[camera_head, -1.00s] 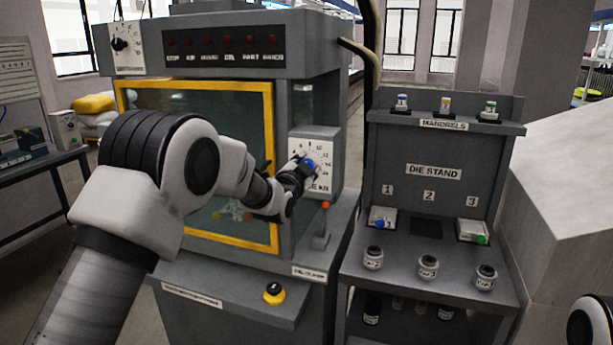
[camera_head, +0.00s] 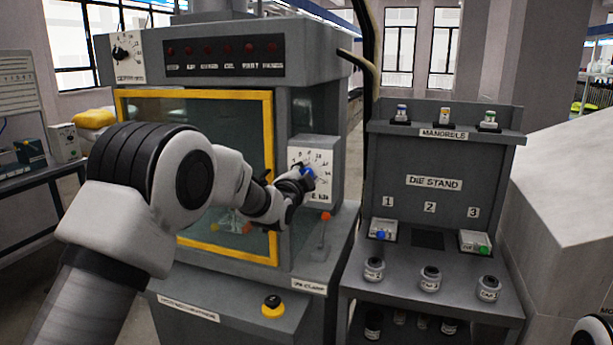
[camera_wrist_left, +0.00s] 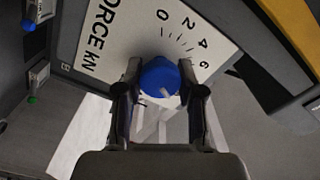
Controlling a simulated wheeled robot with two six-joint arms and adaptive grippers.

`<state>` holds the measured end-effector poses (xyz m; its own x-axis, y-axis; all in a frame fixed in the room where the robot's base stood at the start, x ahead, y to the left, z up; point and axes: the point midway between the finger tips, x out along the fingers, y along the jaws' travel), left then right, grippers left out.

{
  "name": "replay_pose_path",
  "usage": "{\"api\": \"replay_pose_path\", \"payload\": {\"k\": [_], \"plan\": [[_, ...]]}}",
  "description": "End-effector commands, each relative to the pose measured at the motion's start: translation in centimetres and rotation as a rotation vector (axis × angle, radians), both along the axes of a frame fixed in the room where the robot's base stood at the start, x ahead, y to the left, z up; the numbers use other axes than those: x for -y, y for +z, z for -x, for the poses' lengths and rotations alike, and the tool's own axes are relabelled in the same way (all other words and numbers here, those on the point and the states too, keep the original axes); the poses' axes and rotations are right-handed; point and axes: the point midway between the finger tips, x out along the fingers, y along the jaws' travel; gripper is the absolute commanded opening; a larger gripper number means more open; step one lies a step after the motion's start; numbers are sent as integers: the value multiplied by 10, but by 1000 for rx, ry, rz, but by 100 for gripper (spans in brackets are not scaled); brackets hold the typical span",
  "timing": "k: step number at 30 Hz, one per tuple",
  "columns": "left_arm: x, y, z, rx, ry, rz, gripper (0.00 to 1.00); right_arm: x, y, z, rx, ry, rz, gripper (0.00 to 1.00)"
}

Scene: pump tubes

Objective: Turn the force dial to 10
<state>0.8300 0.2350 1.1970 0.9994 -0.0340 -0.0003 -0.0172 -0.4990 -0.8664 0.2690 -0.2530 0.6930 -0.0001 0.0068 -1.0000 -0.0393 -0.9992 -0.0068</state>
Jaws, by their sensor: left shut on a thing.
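The force dial is a blue knob (camera_head: 308,173) on a white scale plate (camera_head: 325,155) at the right front of the grey machine. In the left wrist view the blue knob (camera_wrist_left: 159,76) sits between the fingertips, with FORCE kN and the numbers 0, 2, 4 and 6 on the plate (camera_wrist_left: 125,40). A short white mark shows on the knob, but I cannot read its setting. My left gripper (camera_head: 299,178) is shut on the knob and covers part of the scale in the head view.
A yellow-framed window (camera_head: 268,150) is just left of the dial. A small orange-topped lever (camera_head: 323,243) stands below it. A yellow and black button (camera_head: 272,303) is on the front ledge. The die stand (camera_head: 437,205) with dies and mandrels is to the right.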

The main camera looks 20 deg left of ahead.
Motion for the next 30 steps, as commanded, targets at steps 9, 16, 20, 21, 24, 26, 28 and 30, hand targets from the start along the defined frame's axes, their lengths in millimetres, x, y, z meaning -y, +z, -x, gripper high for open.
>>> {"api": "replay_pose_path", "payload": {"k": [9,16,20,21,24,26,28,30], "plan": [[0,-1,0,-1,0,1,62,0,0,0,0,0,0,40],[0,0,8,0,0,1,62,0,0,0,0,0,0,40],[-1,0,33,-1,0,1,62,0,0,0,0,0,0,40],[-1,0,44,-2,0,1,62,0,0,0,0,0,0,40],[-2,0,71,-2,0,1,62,0,0,0,0,0,0,40],[-3,0,86,-2,0,1,62,0,0,0,0,0,0,40],[-3,0,101,-2,0,1,62,0,0,0,0,0,0,40],[-3,-1,111,-2,0,1,62,0,0,0,0,0,0,40]]}}
